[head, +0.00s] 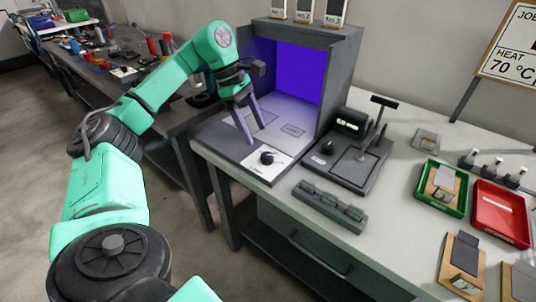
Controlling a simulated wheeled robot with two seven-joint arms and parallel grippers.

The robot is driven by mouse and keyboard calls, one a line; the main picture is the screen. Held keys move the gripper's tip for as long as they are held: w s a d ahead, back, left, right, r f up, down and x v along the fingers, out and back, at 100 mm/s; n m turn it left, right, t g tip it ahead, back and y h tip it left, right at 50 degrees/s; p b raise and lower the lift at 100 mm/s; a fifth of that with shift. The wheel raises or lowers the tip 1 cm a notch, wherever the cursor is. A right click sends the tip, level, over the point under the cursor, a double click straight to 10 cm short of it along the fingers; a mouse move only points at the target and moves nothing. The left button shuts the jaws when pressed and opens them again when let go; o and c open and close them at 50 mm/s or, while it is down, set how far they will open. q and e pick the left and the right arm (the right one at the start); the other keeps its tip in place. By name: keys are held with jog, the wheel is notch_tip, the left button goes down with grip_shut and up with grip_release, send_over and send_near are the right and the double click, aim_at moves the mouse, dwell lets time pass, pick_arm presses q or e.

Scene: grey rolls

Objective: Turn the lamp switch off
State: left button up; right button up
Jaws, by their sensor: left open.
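The lamp booth (342,60) is a grey box on the bench, its inside glowing violet-blue. On the front of its base is a white plate (254,167) with small print I cannot read. A black rotary knob (266,157), which looks like the lamp switch, sits on this plate; its exact setting is too small to tell. My left gripper (256,133) is open and empty, its fingers pointing down over the booth's base. The fingertips are behind and slightly left of the knob, apart from it. My right gripper is not in view.
Right of the booth stands a dark device with a green display (351,122), its own knob (326,147) and a lever press (377,125). A grey slotted block (330,205) lies in front. Green (460,203) and red (478,220) trays are further right.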

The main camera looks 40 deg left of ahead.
aim_at(266, 154)
pick_arm(q)
jog(key=x, duration=0.7)
jog(key=shift+w+f+b, duration=0.2)
jog(key=shift+f+b, duration=0.05)
jog(key=shift+b, duration=0.05)
jog(key=shift+d+f, duration=0.15)
jog(key=shift+f, duration=0.05)
jog(key=shift+w, duration=0.1)
grip_shut()
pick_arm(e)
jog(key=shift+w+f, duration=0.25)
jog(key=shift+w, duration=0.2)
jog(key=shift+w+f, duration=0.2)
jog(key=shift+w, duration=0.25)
